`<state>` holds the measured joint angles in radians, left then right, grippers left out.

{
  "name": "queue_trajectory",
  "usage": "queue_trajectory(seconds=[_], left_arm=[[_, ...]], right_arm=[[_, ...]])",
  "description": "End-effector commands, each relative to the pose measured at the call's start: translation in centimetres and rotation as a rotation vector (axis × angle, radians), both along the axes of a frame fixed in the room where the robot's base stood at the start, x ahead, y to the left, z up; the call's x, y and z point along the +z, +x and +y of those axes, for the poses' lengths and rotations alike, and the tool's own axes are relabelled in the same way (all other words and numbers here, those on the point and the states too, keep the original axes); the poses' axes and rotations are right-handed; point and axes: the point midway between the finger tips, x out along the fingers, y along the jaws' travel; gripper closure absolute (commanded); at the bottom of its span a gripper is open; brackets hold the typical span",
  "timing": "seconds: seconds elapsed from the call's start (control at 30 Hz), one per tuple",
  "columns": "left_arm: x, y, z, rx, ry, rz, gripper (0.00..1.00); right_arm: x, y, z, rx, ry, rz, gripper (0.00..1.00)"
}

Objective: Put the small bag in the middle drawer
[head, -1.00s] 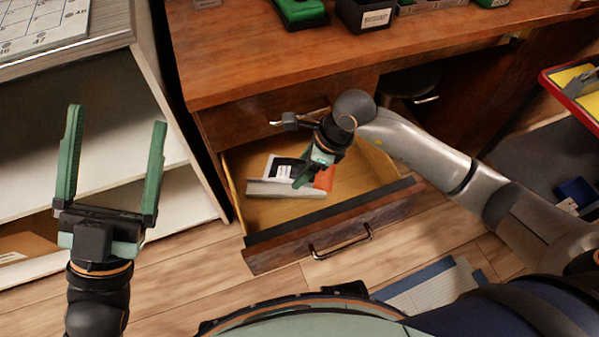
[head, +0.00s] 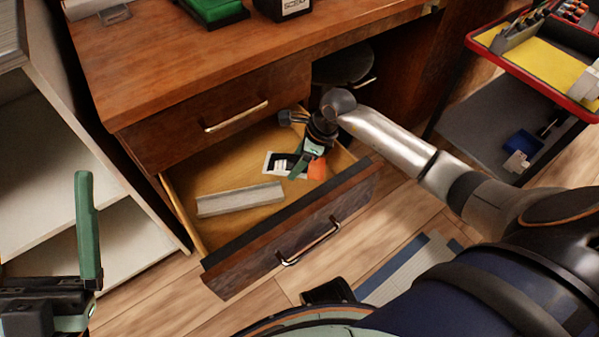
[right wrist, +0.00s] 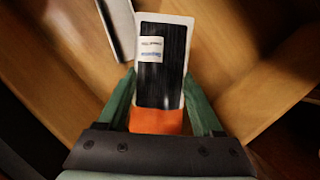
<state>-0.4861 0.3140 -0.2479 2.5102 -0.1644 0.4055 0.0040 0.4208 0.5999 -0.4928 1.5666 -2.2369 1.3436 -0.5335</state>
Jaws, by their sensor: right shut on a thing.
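The small bag shows in the right wrist view (right wrist: 161,75) as a white-edged pouch with a dark window, a pale label and an orange end. My right gripper (right wrist: 160,88) is shut on it, with green fingers along both sides at the orange end. In the head view the bag (head: 317,169) and my right gripper (head: 299,166) are inside the open drawer (head: 290,238), towards its right side. I cannot tell whether the bag touches the drawer floor. My left gripper (head: 86,235) is open and empty at the left edge, partly cut off.
A grey channel-shaped strip (head: 240,199) lies in the drawer, left of the bag. A shut drawer (head: 225,110) is above, under the wooden desktop (head: 180,50). A white shelf (head: 120,240) stands left. A red-rimmed cart (head: 535,60) is at right.

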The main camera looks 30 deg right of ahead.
Motion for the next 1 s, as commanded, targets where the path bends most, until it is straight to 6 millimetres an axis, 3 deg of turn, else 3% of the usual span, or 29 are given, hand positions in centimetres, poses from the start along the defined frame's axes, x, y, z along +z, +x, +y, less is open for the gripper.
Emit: queue_trajectory(seconds=[0.17, 0.4, 0.77, 0.8, 1.0], left_arm=[[-0.6, 0.0, -0.1, 0.001, 0.004, 0.001, 0.09], [-2.8, 0.0, -0.3, 0.006, 0.022, 0.001, 0.09], [-3.0, 0.1, -0.4, 0.006, 0.024, 0.007, 0.09], [-2.9, 0.1, -0.4, 0.008, 0.024, 0.006, 0.09], [-2.8, 0.1, -0.4, 0.009, 0.019, 0.007, 0.09]], right_arm=[[-0.9, 0.3, -0.6, -0.001, 0.001, 0.0, 0.91], [-4.4, 0.4, -1.0, 0.0, 0.003, 0.001, 0.91], [-4.6, 0.4, -1.1, 0.001, 0.001, -0.001, 0.91], [-4.6, 0.4, -1.1, 0.001, 0.0, 0.0, 0.3], [-4.6, 0.4, -1.1, 0.001, 0.0, 0.0, 0.08]])
